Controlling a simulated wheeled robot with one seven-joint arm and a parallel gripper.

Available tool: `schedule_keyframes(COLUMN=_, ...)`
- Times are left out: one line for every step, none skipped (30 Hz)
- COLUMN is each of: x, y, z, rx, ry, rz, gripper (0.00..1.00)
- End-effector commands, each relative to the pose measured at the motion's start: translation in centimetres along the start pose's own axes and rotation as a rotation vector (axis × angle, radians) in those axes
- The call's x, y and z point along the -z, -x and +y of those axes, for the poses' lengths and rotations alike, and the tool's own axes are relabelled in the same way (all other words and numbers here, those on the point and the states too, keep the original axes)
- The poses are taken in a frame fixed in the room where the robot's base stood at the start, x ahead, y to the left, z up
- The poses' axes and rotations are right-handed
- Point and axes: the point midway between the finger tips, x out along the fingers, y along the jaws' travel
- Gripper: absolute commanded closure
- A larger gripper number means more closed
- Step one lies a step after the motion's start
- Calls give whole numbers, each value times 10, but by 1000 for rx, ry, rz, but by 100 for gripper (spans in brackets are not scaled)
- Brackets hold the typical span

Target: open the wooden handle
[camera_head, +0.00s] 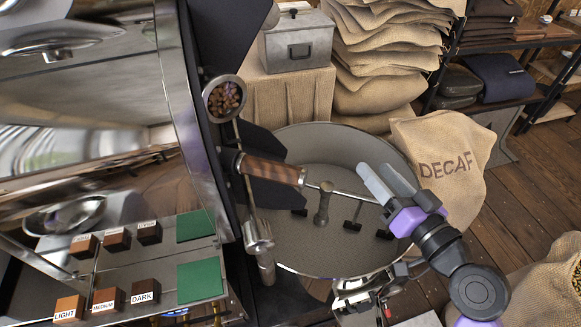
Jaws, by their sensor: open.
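The wooden handle (271,170) is a brown grip with metal ends on the roaster's front. It sticks out to the right from the dark plate by the drum, over the left side of the round cooling tray (330,265). My gripper (374,182) is right of the handle, above the right part of the tray. Its two grey fingers point up and left and stand apart with nothing between them. The gripper is clear of the handle in the picture; the exact depth gap is hard to tell.
A stirring arm with paddles (323,203) crosses the tray. A round bean window (224,99) is above the handle. Labelled roast blocks (145,291) and green pads (200,279) lie on the panel at left. A DECAF sack (447,160) is behind my gripper. Stacked sacks (388,60) stand behind.

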Motion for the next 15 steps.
schedule_keyframes(x=16, y=-14, z=-15, rx=76, ry=-2, rz=-13, gripper=49)
schedule_keyframes(x=21, y=-20, z=-25, rx=128, ry=-3, rz=-27, gripper=49)
schedule_keyframes(x=28, y=-26, z=-40, rx=203, ry=1, rz=-47, gripper=49)
schedule_keyframes(x=33, y=-29, z=-52, rx=263, ry=7, rz=-62, gripper=49)
schedule_keyframes(x=37, y=-30, z=-63, rx=323, ry=15, rz=-77, gripper=49)
schedule_keyframes(x=40, y=-29, z=-78, rx=401, ry=28, rz=-97, gripper=49)
schedule_keyframes(x=40, y=-27, z=-88, rx=457, ry=39, rz=-111, gripper=49)
schedule_keyframes(x=39, y=-24, z=-96, rx=508, ry=50, rz=-127, gripper=49)
schedule_keyframes(x=36, y=-18, z=-106, rx=570, ry=64, rz=-144, gripper=49)
schedule_keyframes(x=33, y=-13, z=-112, rx=610, ry=73, rz=-157, gripper=49)
schedule_keyframes(x=28, y=-8, z=-116, rx=646, ry=81, rz=-171, gripper=49)
schedule_keyframes(x=21, y=-1, z=-122, rx=690, ry=91, rz=-190, gripper=49)
schedule_keyframes(x=17, y=4, z=-126, rx=720, ry=100, rz=-199, gripper=49)
schedule_keyframes(x=14, y=8, z=-130, rx=746, ry=110, rz=-208, gripper=49)
schedule_keyframes(x=11, y=14, z=-135, rx=778, ry=124, rz=-217, gripper=49)
